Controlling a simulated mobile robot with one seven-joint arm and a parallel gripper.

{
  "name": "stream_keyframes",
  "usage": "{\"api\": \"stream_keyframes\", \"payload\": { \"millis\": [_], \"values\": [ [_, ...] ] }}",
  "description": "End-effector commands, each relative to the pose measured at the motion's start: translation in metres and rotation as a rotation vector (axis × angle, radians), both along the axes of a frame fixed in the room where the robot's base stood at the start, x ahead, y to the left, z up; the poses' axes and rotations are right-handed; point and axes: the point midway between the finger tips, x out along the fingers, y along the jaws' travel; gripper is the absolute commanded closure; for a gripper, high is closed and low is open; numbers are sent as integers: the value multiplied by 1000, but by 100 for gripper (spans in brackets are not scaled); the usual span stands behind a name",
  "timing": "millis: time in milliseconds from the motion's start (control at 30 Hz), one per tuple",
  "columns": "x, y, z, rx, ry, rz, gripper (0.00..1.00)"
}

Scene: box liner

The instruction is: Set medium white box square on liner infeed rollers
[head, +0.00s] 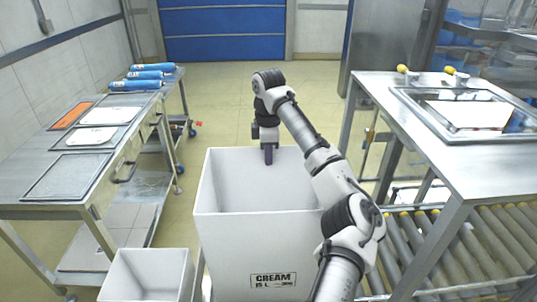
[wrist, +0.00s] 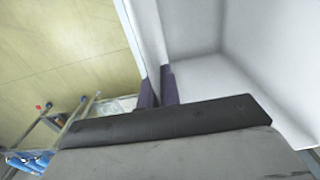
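A tall white box (head: 258,240) labelled "CREAM 15 L" stands upright in the middle of the head view, open at the top and empty as far as I see. Whether it is the medium one I cannot tell for certain. My gripper (head: 268,157) points down at its far rim, with a dark finger inside the wall. In the wrist view, the two fingers (wrist: 159,88) sit close on either side of the white wall (wrist: 148,40) and look shut on it. Metal rollers (head: 460,245) lie at lower right, partly under a steel table; the box is apart from them.
A smaller white box (head: 147,275) stands at lower left. A steel table (head: 430,150) with a framed tray stands on the right, above the rollers. A left bench (head: 60,205) holds trays and blue rolls (head: 137,85). The floor behind the box is clear.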

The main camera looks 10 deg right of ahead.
Motion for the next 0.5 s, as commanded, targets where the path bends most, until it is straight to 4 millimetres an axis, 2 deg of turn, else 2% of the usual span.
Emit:
{"api": "stream_keyframes", "payload": {
  "millis": [33, 100, 200, 500],
  "values": [
    [0, 0, -1, 1, 1, 1, 100],
    [0, 0, -2, 1, 1, 0, 88],
    [0, 0, -2, 1, 1, 0, 75],
    [0, 0, -1, 0, 0, 0, 74]
  ]
}}
